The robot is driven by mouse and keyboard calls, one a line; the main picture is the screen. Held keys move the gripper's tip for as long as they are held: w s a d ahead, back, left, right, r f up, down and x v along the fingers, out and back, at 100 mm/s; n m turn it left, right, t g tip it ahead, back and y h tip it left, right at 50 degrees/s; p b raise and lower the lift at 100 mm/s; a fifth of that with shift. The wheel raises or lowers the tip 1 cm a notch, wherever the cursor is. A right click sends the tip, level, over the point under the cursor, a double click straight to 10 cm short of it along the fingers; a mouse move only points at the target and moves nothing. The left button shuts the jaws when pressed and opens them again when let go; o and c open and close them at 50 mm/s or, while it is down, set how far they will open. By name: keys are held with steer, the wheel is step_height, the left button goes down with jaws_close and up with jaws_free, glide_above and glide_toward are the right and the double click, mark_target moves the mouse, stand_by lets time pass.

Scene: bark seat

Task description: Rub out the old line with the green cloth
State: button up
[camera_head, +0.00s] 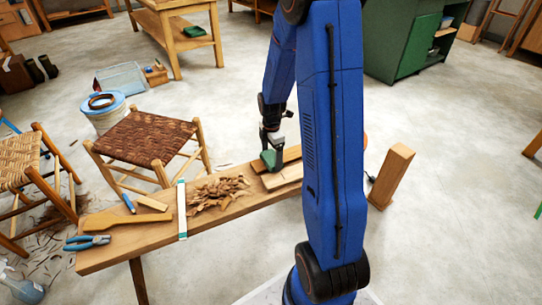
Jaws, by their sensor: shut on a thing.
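My gripper (272,143) points down over the right part of the wooden bench (235,199). It is shut on the green cloth (270,160), a small dark green piece at the fingertips. The cloth is at a pale wooden board (284,177) that lies on the bench, with a darker brown strip of wood (290,155) behind it. I cannot tell whether the cloth touches the board. The old line is too small to make out. My blue arm hides the bench's right end.
On the bench lie wood shavings (218,191), a white and teal strip (182,210), a blue marker-like thing (129,203), wooden pieces (126,220) and blue pliers (87,242). A woven stool (148,138) stands behind it. An upright wooden block (391,177) stands at right.

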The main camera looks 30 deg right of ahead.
steer(key=shift+w+d+f, duration=0.15)
steer(key=shift+w, duration=1.25)
steer(key=shift+s, duration=1.5)
steer(key=shift+w, duration=1.5)
steer(key=shift+r, duration=2.95)
